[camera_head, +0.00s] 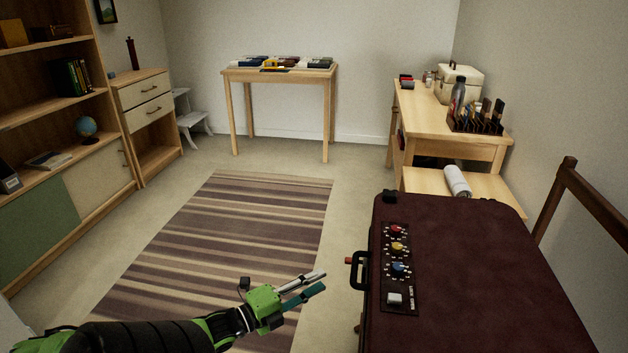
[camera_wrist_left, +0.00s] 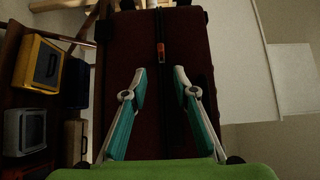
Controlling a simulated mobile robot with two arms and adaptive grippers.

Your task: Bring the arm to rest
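My left gripper (camera_head: 322,281) reaches in from the lower left in the head view, over the floor by the striped rug's near end. It is left of the dark red suitcase (camera_head: 480,260) and apart from it. In the left wrist view my left gripper (camera_wrist_left: 160,74) has its two teal fingers spread with nothing between them. A dark red surface (camera_wrist_left: 199,55), which looks like the suitcase's side, lies beyond the fingertips. My right arm and gripper are not in view.
The suitcase has a black handle (camera_head: 355,270) and a panel of coloured dials (camera_head: 398,265). A striped rug (camera_head: 225,235) covers the open floor. A bookshelf (camera_head: 60,130) stands at the left, a desk (camera_head: 480,145) at the right, a table (camera_head: 280,72) at the back.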

